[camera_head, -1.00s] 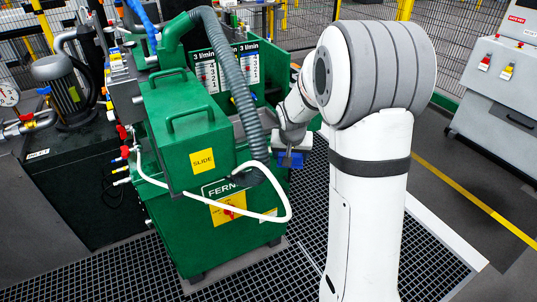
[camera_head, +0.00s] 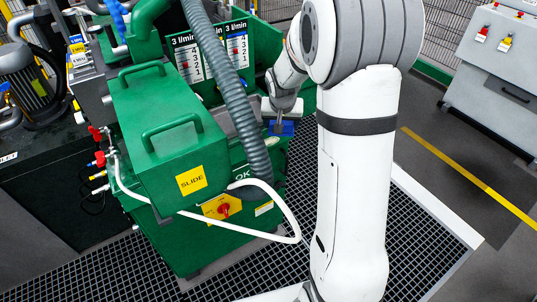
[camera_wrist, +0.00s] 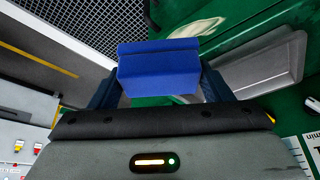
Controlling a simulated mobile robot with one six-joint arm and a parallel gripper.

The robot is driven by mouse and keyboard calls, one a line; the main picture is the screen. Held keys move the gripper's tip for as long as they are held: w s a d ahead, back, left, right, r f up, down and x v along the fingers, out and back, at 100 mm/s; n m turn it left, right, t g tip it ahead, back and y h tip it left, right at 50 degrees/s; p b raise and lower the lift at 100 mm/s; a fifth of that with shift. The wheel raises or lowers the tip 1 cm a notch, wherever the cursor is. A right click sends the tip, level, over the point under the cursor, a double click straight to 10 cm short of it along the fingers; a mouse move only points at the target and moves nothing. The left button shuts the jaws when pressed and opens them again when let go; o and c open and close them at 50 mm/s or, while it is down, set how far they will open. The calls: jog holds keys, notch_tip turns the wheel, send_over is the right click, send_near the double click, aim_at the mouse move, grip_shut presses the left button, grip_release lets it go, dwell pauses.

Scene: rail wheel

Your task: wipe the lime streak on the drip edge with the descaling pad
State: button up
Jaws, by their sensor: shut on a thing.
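My gripper (camera_wrist: 158,92) is shut on the blue descaling pad (camera_wrist: 158,68), which spans between the two fingers. In the head view, the pad (camera_head: 281,128) is at the right side of the green machine, below my gripper (camera_head: 281,116). A pale, whitish streak (camera_wrist: 197,27) lies on the green surface (camera_wrist: 245,22) just beyond the pad's upper right in the wrist view. The pad does not cover it there. I cannot tell whether the pad touches the green surface.
A grey metal tray-like part (camera_wrist: 262,75) lies right of the pad. The green housing (camera_head: 155,115), a ribbed grey hose (camera_head: 225,85) and a looping white hose (camera_head: 290,215) stand left of my arm. Dark floor grating (camera_head: 300,260) is open in front.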

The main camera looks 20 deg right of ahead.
jog(key=shift+a+f, duration=0.1)
jog(key=shift+a, duration=0.15)
jog(key=shift+s+a+f+m+g+h+b, duration=0.25)
jog(key=shift+s+f+m+g+h+b, duration=0.15)
jog(key=shift+m, duration=0.2)
jog(key=s+a+f+m+g+y+b, duration=0.2)
jog(key=s+f+m+g+y+b, duration=0.15)
jog(key=m, duration=0.85)
jog(key=s+a+f+m+g+y+b, duration=0.25)
jog(key=f+m+y, duration=0.2)
jog(key=m, duration=0.85)
jog(key=shift+w+a+f+m+t+b, duration=0.35)
jog(key=shift+w+m+t+b, duration=0.35)
jog(key=shift+w+m+t, duration=0.7)
jog(key=shift+w+a+f+m+t+b, duration=0.4)
jog(key=shift+w+m+t+b, duration=0.4)
jog(key=shift+m+t, duration=1.15)
jog(key=shift+w+a+f+m+t+b, duration=0.35)
jog(key=shift+w+m+t+b, duration=0.3)
jog(key=shift+w+m+t, duration=0.75)
